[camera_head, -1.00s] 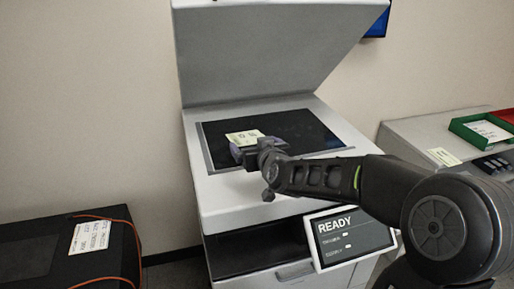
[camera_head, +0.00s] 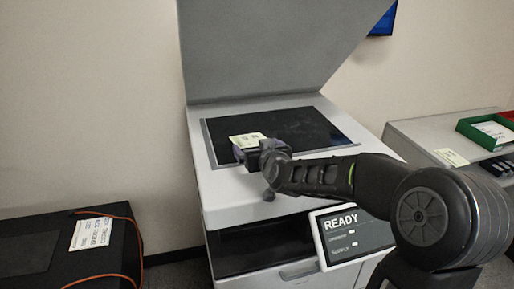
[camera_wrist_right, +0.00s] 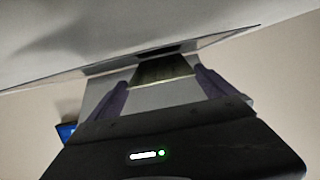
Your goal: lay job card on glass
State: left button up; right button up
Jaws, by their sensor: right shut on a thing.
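My right gripper (camera_head: 256,152) is shut on the pale yellow job card (camera_head: 248,138) at the front left of the dark scanner glass (camera_head: 312,127). The card looks roughly flat and extends from the fingers over the glass. I cannot tell whether it touches the glass or is just above it. In the right wrist view, the card (camera_wrist_right: 165,70) shows dark between the two purple-grey fingers (camera_wrist_right: 163,92). My left gripper is out of view.
The grey lid (camera_head: 265,55) stands open behind the glass. A READY screen (camera_head: 352,232) is on the machine's front. To the right, a counter holds a green tray (camera_head: 468,130) and another yellow card (camera_head: 452,157). A black case (camera_head: 30,250) with an orange cable sits at left.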

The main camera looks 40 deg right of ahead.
jog(key=shift+c, duration=1)
jog(key=o, duration=0.6)
jog(key=shift+c, duration=0.2)
jog(key=shift+s, duration=0.1)
jog(key=b+v, duration=0.1)
jog(key=v, duration=0.6)
jog(key=shift+s+a+r, duration=0.1)
jog(key=shift+s+r, duration=0.05)
jog(key=shift+s, duration=0.15)
